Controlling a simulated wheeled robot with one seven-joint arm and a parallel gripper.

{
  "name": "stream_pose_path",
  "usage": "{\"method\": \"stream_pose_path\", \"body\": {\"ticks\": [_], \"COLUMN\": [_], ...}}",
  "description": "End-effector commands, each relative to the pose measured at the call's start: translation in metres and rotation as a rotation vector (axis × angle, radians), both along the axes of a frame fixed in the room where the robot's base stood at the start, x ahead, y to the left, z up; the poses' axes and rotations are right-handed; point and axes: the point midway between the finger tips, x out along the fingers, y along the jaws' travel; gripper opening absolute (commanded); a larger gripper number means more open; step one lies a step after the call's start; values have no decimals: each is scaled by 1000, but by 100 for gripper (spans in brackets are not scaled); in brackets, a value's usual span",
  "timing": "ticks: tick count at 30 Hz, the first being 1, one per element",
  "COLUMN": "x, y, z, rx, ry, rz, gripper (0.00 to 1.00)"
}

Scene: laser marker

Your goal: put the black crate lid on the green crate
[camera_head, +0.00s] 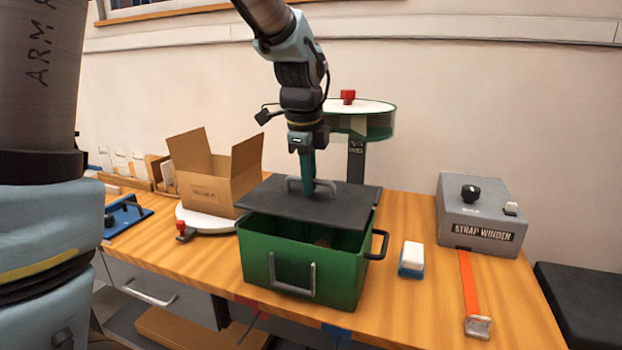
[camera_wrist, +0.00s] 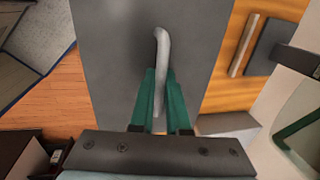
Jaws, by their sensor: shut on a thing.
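The black crate lid (camera_head: 285,202) is a flat dark panel with a grey metal handle on top. My gripper (camera_head: 307,188) is shut on that handle, and its green fingers also show on both sides of the handle in the wrist view (camera_wrist: 160,95). The lid (camera_wrist: 110,60) is held above the back part of the green crate (camera_head: 340,279). The crate stands on the wooden table with its front part uncovered. It has a grey handle in front and a dark handle on the right. Most of its inside is hidden under the lid.
An open cardboard box (camera_head: 207,190) stands on a white round plate at the left. A blue and white block (camera_head: 411,259) is right of the crate. The grey strap winder (camera_head: 480,213) with an orange strap (camera_head: 468,285) is farther right. A green-rimmed round stand (camera_head: 365,125) rises behind.

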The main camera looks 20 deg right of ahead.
Motion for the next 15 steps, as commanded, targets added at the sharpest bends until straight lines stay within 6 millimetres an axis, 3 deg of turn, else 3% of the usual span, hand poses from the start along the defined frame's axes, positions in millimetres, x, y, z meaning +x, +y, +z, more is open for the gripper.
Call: {"method": "stream_pose_path", "body": {"ticks": [15], "x": [0], "y": [0], "z": [-30], "rx": [1], "ry": [1], "rz": [0], "gripper": [0]}}
